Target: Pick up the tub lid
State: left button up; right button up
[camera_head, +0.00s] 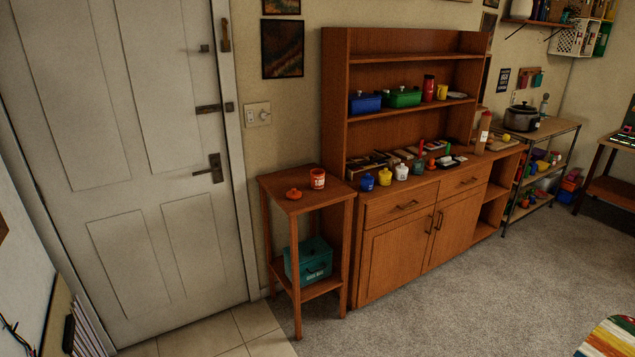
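A small orange-red lid (293,194) with a knob lies on top of the small wooden side table (305,206), near its left edge. An open orange-red tub (318,179) with a pale label stands to the right of the lid, apart from it. Neither of my grippers is in the head view, and nothing touches the lid.
A teal box (308,262) sits on the side table's lower shelf. A wooden hutch (400,215) stands right of it, with blue, yellow and white lidded jars (384,177) along its counter. A closed door (130,170) is at left. Carpet (450,300) in front is clear.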

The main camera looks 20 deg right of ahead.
aim_at(292, 194)
jog(key=i+j, duration=0.15)
jog(key=i, duration=0.25)
jog(key=i+j, duration=0.1)
jog(key=i, duration=0.3)
jog(key=z, duration=0.05)
